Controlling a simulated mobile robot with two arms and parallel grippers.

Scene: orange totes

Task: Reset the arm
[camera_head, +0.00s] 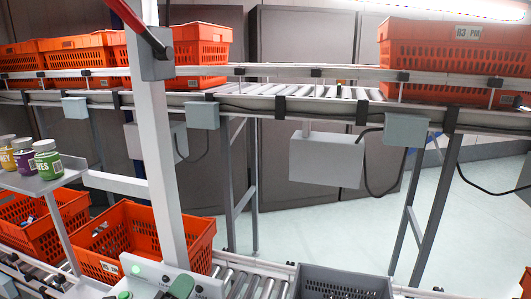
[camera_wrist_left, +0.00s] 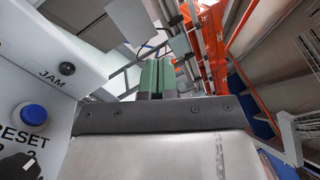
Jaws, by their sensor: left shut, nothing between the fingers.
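My left gripper (camera_head: 181,286) shows as dark green fingers at the bottom edge of the head view, in front of a white control box (camera_head: 150,268). In the left wrist view its green fingers (camera_wrist_left: 156,76) are together, with nothing between them. A white panel at the left of that view carries a blue button (camera_wrist_left: 33,114) above the word RESET. A dark button (camera_wrist_left: 67,69) sits by the word JAM. The fingers are apart from the blue button in that picture. My right gripper is not in view.
Orange totes (camera_head: 202,55) stand on the upper conveyor (camera_head: 290,90). Another orange tote (camera_head: 125,235) and a grey crate (camera_head: 340,285) are on the lower rollers. Several jars (camera_head: 47,160) stand on a side shelf (camera_head: 70,172). A white post (camera_head: 160,150) rises behind the control box.

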